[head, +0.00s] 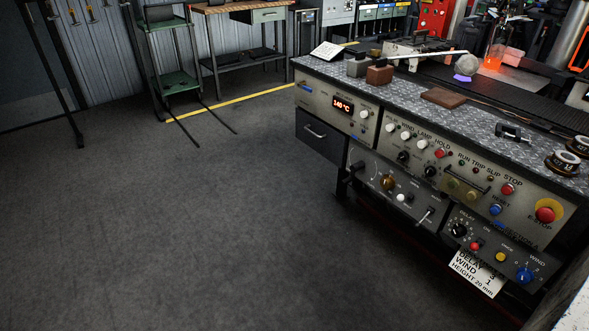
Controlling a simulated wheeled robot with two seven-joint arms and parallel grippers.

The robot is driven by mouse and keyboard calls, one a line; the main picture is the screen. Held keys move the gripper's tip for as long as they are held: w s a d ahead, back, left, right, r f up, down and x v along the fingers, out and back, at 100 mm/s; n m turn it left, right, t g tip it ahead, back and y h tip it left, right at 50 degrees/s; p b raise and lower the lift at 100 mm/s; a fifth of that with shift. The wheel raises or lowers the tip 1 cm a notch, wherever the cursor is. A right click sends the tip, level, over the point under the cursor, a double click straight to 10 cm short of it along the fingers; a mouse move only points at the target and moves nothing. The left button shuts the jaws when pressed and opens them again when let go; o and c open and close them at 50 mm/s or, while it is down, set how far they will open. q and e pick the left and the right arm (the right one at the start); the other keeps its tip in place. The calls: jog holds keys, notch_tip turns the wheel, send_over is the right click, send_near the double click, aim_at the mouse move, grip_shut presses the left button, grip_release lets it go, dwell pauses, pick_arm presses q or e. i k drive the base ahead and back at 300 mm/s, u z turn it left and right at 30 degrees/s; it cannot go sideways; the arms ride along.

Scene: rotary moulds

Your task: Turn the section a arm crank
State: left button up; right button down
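A control bench stands at the right of the head view, turned at an angle. Its lower left panel (376,207) carries a round brass-brown hub (388,183) with a curved mark beside it. A black grip (358,166) sticks out to the left of the hub; I cannot tell whether the two are joined as one crank. A small lever (424,216) is at this panel's right end. Neither of my grippers is in view.
A red emergency stop (545,214) and several buttons sit on the upper panel. A white card (477,273) hangs below a panel with a blue knob (524,276). Blocks and tools lie on the bench top (400,92). The floor (180,220) at left is clear.

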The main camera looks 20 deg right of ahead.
aim_at(360, 164)
jog(key=z, duration=0.1)
jog(key=i, duration=0.85)
jog(key=z, duration=1.1)
jog(key=i, duration=0.5)
jog(key=z, duration=0.5)
